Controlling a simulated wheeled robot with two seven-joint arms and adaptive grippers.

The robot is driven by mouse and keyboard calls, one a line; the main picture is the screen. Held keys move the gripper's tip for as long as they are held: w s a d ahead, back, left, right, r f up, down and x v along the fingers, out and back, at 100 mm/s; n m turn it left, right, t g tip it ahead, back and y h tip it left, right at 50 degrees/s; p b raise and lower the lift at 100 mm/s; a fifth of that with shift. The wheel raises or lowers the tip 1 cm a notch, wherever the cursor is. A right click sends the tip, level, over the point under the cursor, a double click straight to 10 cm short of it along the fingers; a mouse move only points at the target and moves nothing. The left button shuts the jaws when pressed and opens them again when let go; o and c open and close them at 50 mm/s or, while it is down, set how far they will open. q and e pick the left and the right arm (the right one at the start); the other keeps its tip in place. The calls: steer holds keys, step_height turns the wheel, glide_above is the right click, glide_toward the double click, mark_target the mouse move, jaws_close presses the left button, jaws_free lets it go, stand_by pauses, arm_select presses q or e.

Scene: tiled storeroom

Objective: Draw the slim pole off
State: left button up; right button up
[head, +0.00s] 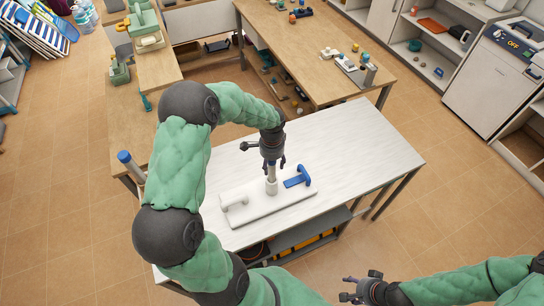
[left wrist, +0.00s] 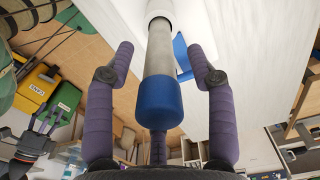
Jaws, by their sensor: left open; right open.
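The slim pole (head: 271,174) is grey and stands upright in a white socket (head: 271,187) on a white base board (head: 247,205) on the table. In the left wrist view the pole (left wrist: 160,52) runs between my fingers, its blue end cap (left wrist: 158,104) towards the camera. My left gripper (head: 273,165) is directly above the socket, around the top of the pole. In the left wrist view its fingers (left wrist: 161,60) are open, with a gap on each side of the pole. My right gripper (head: 362,287) is open and empty, low in front of the table.
The board carries a white handle (head: 234,199) and a blue handle (head: 297,177) close to my left gripper.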

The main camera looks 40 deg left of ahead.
arm_select(q)
steer(key=shift+f, duration=1.25)
jaws_close()
steer(key=shift+r, duration=0.1)
steer(key=shift+r, duration=0.1)
steer(key=shift+r+p, duration=4.2)
steer(key=shift+r, duration=1.95)
steer(key=shift+s+f, duration=0.1)
